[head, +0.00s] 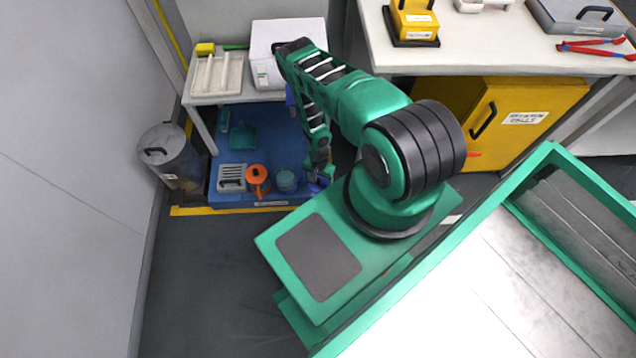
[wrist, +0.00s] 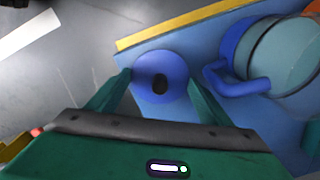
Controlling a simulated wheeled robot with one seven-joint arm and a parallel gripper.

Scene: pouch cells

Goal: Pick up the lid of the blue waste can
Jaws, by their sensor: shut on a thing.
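A round blue lid (wrist: 142,64) with a dark knob in its middle lies between my gripper's fingers (wrist: 160,78) in the wrist view. The green fingers close on its opposite sides. In the head view my gripper (head: 319,172) points down over the blue lid (head: 315,187), near the front right of the blue platform. I cannot tell whether the lid touches the platform. The blue can (wrist: 234,48), with a handle, stands beside the lid at the right in the wrist view. Its round grey-teal top shows. It also appears left of my gripper in the head view (head: 286,180).
An orange can (head: 258,178) and a grey slotted box (head: 231,178) stand left of the blue can on the blue platform (head: 275,147). A grey bin (head: 172,160) stands at the left. A white table (head: 205,99) is above the platform's back. A yellow cabinet (head: 545,97) is right.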

